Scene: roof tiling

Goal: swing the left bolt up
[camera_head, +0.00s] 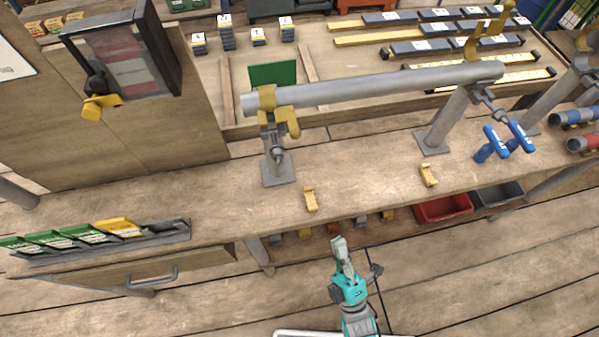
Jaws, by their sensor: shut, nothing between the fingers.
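A grey pipe (375,87) lies across two post-mounted clamps above the bench. The left clamp (267,97) has yellow parts around the pipe's left end, with a yellow flap hanging at its right side. The left bolt (278,154) appears as a grey threaded piece below this clamp, hanging down in front of the post; its exact tilt is hard to tell. The right clamp (472,46) has its yellow upper part raised, and a grey bolt (487,97) sticks out toward the front. My gripper (338,242) is shut and empty, low in front of the bench edge, apart from both clamps.
Two small yellow pieces (311,198) (428,175) lie on the bench front. Blue-handled tools (500,141) stand at the right. A tilted rack (105,238) of green and yellow cards sits at the left, below a dark box (127,50). Bins (443,208) hang under the bench.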

